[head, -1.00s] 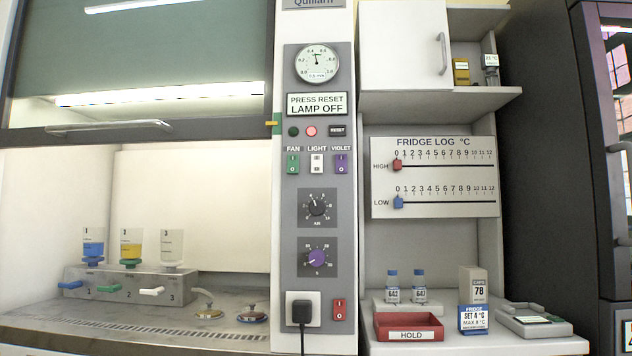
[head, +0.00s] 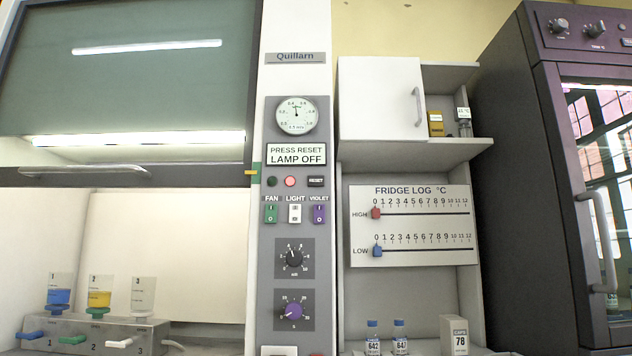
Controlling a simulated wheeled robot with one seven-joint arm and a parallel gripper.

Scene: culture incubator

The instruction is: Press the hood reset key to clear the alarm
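The hood's control column (head: 294,80) stands in the middle of the head view. The black RESET key (head: 316,181) sits on its grey panel, right of a lit red lamp (head: 290,181) and a dark green lamp (head: 272,181). A sign (head: 296,154) above them reads "PRESS RESET LAMP OFF". A round dial gauge (head: 297,115) is above the sign. My gripper is not in view, and nothing covers the key.
The hood sash (head: 130,70) with its handle (head: 85,170) is at left, above the numbered bottles. Right of the column are a fridge log board (head: 412,225), a white cabinet (head: 380,100) and vials on the shelf. A dark incubator (head: 505,190) stands at far right.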

